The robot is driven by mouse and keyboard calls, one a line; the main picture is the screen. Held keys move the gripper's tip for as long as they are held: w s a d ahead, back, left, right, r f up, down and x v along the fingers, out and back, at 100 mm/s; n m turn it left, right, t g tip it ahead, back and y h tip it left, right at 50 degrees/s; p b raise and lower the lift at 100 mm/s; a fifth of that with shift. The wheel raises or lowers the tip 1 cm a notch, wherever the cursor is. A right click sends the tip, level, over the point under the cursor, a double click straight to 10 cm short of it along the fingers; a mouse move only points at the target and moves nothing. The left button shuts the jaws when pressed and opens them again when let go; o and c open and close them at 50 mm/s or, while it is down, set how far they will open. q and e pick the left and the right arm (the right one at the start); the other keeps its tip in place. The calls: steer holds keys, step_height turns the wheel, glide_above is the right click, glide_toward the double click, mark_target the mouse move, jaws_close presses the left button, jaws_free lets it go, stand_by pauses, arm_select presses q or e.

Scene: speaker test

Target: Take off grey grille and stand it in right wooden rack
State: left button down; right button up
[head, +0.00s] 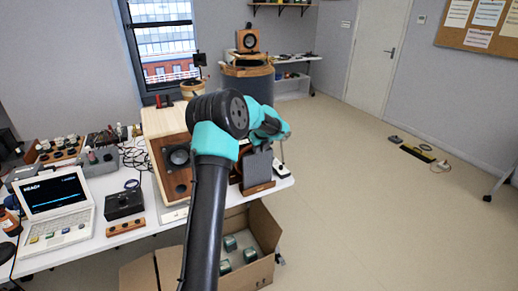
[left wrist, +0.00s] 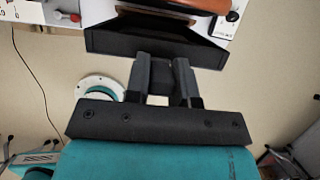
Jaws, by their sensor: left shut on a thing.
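The grey grille (head: 258,166) is a dark flat panel, upright at the right end of the table. Its lower edge meets the wooden rack (head: 259,188); I cannot tell how deep it sits. My left gripper (left wrist: 162,72) is shut on the near edge of the grille (left wrist: 120,42) in the left wrist view. In the head view my arm partly hides the gripper and its fingertips. The wooden speaker (head: 165,150) stands left of the arm with bare drivers showing. My right gripper is not in view.
An open cardboard box (head: 262,262) with several green-grey items stands on the floor below the rack. A laptop (head: 58,205), a black box (head: 124,204) and cables fill the left of the table. A small white device (head: 281,169) lies right of the grille.

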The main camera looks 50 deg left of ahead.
arm_select(q)
steer(key=shift+f, duration=0.45)
stand_by(0.3)
steer(key=c, duration=0.9)
jaws_free()
steer(key=shift+r, duration=0.1)
steer(key=v, duration=1.7)
steer(key=shift+d+r, duration=0.1)
